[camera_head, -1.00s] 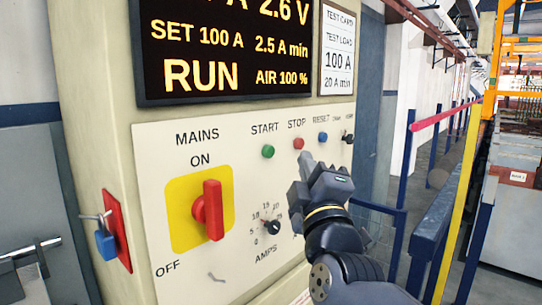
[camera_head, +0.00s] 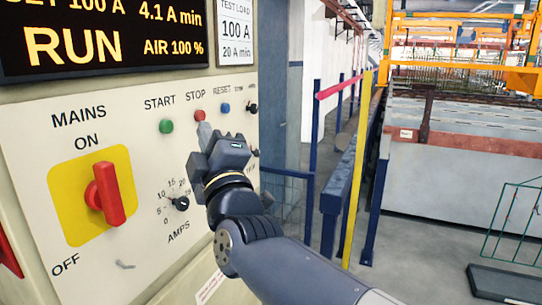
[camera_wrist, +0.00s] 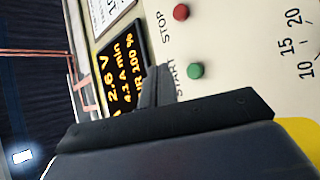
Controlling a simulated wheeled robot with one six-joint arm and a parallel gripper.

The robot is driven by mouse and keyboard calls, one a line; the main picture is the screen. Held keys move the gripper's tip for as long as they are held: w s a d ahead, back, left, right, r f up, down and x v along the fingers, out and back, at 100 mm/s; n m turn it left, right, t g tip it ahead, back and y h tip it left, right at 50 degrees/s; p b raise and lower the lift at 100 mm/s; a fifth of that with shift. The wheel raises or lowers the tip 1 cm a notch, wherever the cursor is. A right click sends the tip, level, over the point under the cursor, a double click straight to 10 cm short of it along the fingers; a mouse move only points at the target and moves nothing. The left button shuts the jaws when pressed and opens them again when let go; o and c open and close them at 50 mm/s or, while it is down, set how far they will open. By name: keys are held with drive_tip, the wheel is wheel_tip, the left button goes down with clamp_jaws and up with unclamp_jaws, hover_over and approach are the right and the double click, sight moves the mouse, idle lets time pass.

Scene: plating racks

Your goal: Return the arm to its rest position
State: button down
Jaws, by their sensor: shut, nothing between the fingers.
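My gripper (camera_head: 205,130) is shut and empty, in front of the cream control panel (camera_head: 130,260). In the head view its tip appears just below the red STOP button (camera_head: 200,115); whether it touches the panel I cannot tell. In the wrist view the closed fingers (camera_wrist: 155,88) appear between the display (camera_wrist: 122,85) and the green START button (camera_wrist: 195,70). The red STOP button (camera_wrist: 181,12) is also there. My arm reaches in from the lower right of the head view.
A red MAINS switch (camera_head: 105,193) on a yellow plate and an AMPS knob (camera_head: 181,203) project from the panel. Blue rails (camera_head: 310,190) and a yellow post (camera_head: 357,170) stand to the right. A grey tank (camera_head: 450,200) lies beyond. Grey floor shows between them.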

drive_tip(key=shift+s+d+b, duration=0.4)
drive_tip(key=shift+d, duration=0.5)
drive_tip(key=shift+s+d+b, duration=0.35)
drive_tip(key=shift+d, duration=0.5)
